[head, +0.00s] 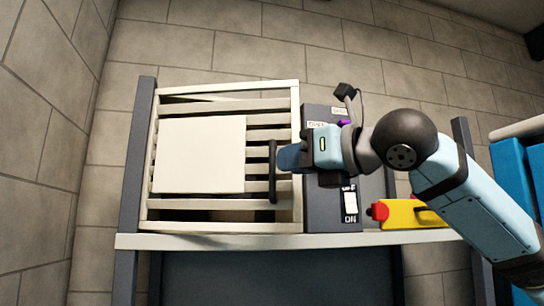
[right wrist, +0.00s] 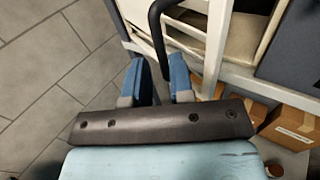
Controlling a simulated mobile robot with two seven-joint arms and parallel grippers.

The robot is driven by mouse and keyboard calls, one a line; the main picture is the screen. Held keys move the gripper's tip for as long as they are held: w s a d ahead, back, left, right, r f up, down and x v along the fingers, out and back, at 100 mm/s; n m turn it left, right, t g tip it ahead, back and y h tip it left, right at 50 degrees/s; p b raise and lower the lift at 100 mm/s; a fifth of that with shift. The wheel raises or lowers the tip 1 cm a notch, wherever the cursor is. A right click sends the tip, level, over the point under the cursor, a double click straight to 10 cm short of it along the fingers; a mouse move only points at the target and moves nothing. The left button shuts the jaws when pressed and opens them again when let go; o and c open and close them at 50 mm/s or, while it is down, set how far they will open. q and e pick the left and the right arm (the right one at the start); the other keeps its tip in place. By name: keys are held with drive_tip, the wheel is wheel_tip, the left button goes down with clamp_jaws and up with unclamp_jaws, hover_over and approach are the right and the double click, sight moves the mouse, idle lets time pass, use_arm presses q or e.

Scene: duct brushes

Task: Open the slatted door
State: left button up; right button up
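The slatted door (head: 223,204) is a cream frame with horizontal slats and a plain square panel on it. It looks closed in the head view. A black bar handle (head: 272,185) stands upright near its right edge. My right gripper (head: 284,158) reaches in from the right, its blue fingertips at the handle. In the right wrist view, the two blue fingers (right wrist: 160,80) are spread apart, with the black handle (right wrist: 157,33) passing between their tips, closer to the right finger. I cannot tell whether they touch. My left gripper is not in view.
A dark grey panel (head: 318,213) with labels and an ON switch stands just right of the door. A yellow and red object (head: 407,214) lies on the pale ledge (head: 200,241). Cardboard boxes (right wrist: 291,127) show low at right in the wrist view. Open tiled floor lies at left there.

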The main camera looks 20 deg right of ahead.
sight(274, 164)
drive_tip(key=p+x, duration=0.1)
drive_tip(key=x, duration=0.3)
drive_tip(key=shift+r, duration=0.1)
drive_tip(key=shift+w+a, duration=0.2)
drive_tip(key=shift+w, duration=0.1)
drive_tip(key=c, duration=0.4)
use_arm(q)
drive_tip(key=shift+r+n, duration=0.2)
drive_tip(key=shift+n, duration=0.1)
use_arm(e)
clamp_jaws()
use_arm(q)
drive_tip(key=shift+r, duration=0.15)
